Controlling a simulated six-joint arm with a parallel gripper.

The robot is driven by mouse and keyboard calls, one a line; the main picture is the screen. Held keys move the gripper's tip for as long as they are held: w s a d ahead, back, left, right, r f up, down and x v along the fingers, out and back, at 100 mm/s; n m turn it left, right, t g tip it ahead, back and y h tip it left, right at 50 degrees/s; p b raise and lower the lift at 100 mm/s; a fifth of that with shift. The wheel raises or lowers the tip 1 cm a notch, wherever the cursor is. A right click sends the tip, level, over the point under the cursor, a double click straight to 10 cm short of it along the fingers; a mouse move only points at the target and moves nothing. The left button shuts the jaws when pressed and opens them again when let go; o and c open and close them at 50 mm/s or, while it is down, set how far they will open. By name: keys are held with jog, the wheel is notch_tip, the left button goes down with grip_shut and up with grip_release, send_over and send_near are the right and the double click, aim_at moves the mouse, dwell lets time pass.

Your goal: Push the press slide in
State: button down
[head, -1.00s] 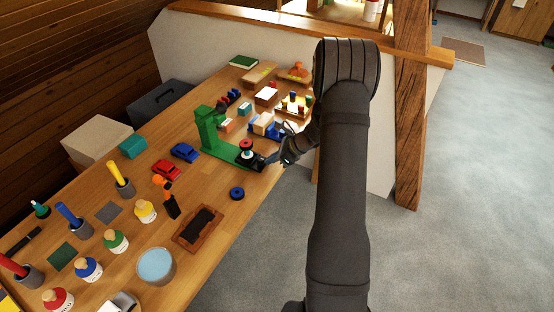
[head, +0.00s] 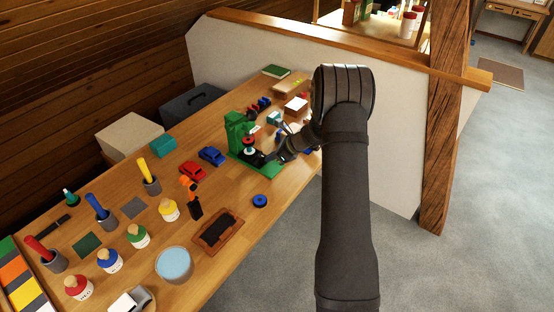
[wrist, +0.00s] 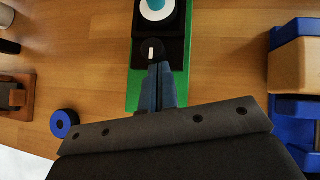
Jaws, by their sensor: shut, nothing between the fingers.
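The green press (head: 236,128) stands on the bench in the head view, its post at the left end of a green base, which also shows in the wrist view (wrist: 134,92). Its black slide (wrist: 172,48) carries a round white piece with a teal centre (wrist: 156,8). In the head view the slide's load, with a red top (head: 249,140), is close beside the post. A black knob with a white mark (wrist: 151,51) is at the slide's near end. My gripper (wrist: 159,66) is shut and empty, its tips at the knob, apparently touching. In the head view my gripper (head: 268,159) partly hides the slide.
A blue ring (head: 260,201) and a brown tray (head: 217,231) lie in front of the press. A blue car (head: 211,155) and a red car (head: 190,169) stand left of it. A blue-and-wood object (wrist: 296,70) is at the right in the wrist view.

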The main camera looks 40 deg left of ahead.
jog(key=shift+s+a+r, duration=0.1)
jog(key=shift+a+r, duration=0.05)
jog(key=shift+a, duration=0.2)
jog(key=d, duration=0.1)
jog(key=w+d, duration=0.1)
jog(key=d, duration=0.3)
jog(key=shift+w, duration=0.25)
jog(key=v, duration=0.9)
jog(key=shift+d+r, duration=0.15)
jog(key=shift+r, duration=0.05)
jog(key=x, duration=1)
jog(key=shift+s, duration=0.1)
jog(key=shift+s+a, duration=0.25)
jog(key=shift+a, duration=0.95)
jog(key=shift+s+a, duration=0.1)
jog(key=shift+a, duration=0.45)
jog(key=shift+d, duration=0.1)
